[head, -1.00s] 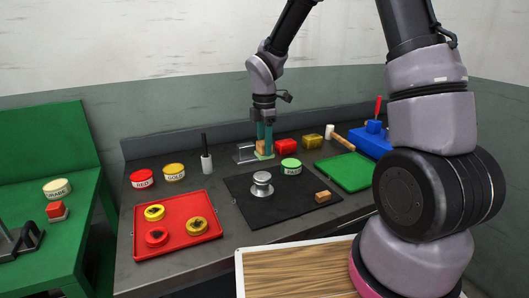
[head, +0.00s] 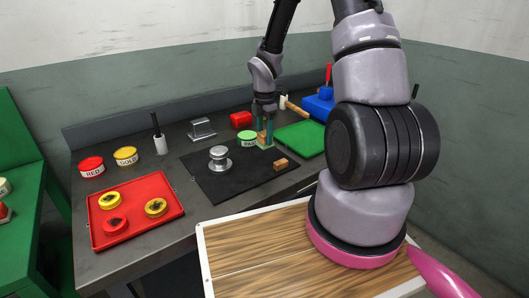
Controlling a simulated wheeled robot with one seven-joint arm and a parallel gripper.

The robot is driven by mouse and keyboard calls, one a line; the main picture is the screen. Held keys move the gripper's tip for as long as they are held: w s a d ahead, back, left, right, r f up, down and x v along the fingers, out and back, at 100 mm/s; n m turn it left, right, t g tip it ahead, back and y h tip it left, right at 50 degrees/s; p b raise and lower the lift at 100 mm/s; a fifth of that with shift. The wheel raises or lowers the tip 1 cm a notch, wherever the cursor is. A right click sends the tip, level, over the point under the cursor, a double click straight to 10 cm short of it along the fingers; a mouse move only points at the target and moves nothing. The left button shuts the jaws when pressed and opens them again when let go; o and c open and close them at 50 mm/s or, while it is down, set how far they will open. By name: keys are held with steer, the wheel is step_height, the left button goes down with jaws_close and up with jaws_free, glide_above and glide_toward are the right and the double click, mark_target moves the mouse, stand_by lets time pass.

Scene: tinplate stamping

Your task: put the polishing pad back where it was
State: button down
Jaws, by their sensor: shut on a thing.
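My gripper (head: 265,122) points down at the back of the dark bench, right of a red block and just right of the green round tin. Its teal fingers are shut on a small tan block with a green underside (head: 265,139), which looks like the polishing pad. The fingers partly cover it. Whether it touches the bench or the black mat (head: 215,184) is too small to tell.
The red block (head: 241,119) and green tin (head: 247,138) are close by on the left. A green tray (head: 299,137) lies to the right, with a mallet (head: 296,106) and blue box (head: 319,105) behind. A metal knob (head: 219,159) and wooden block (head: 281,165) stand on the mat.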

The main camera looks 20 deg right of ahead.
steer(key=shift+f, duration=2.85)
steer(key=shift+f, duration=0.15)
steer(key=shift+c, duration=1.4)
jaws_free()
